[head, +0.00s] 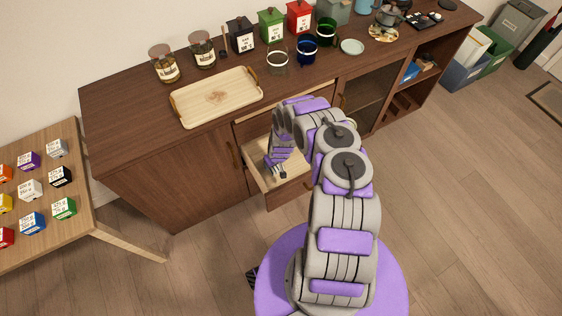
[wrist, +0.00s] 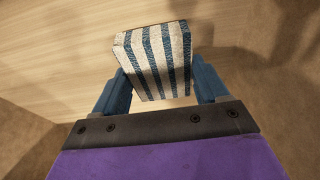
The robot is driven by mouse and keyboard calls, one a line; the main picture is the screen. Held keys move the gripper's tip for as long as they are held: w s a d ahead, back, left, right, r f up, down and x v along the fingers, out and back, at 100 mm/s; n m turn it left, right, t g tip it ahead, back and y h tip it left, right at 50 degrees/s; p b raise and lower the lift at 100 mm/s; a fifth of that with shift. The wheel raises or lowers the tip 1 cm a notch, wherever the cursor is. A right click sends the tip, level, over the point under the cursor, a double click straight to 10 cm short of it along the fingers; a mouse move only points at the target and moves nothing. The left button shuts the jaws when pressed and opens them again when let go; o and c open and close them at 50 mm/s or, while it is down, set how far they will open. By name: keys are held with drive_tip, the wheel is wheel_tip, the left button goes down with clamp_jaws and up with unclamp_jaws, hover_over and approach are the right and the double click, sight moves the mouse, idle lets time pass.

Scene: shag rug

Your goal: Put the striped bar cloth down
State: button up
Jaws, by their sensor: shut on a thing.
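The striped bar cloth (wrist: 155,58), folded into a blue and white block, is between the two blue fingers of my gripper (wrist: 158,88) in the wrist view. My gripper is shut on it. A pale wooden surface lies behind the cloth in the wrist view; I cannot tell whether the cloth touches it. In the head view my gripper (head: 277,172) is over or inside the open drawer (head: 262,182) of the brown sideboard. The cloth is not clearly visible in the head view.
The sideboard (head: 150,120) carries a wooden tray (head: 205,108), jars, canisters, glasses and a pot. A side table (head: 85,205) with several coloured boxes stands at the left. Bins (head: 490,52) stand at the far right.

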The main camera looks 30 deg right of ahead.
drive_tip(key=shift+w+d+f+b, duration=0.1)
drive_tip(key=shift+d+f+b, duration=0.15)
drive_tip(key=shift+d, duration=0.4)
drive_tip(key=shift+s+d+f+b, duration=0.15)
drive_tip(key=shift+d+b, duration=0.15)
drive_tip(key=shift+d, duration=0.3)
drive_tip(key=shift+w+d+f+b, duration=0.2)
drive_tip(key=shift+d+b, duration=0.1)
drive_tip(key=shift+d, duration=0.35)
drive_tip(key=o, duration=0.9)
drive_tip(key=shift+o, duration=0.2)
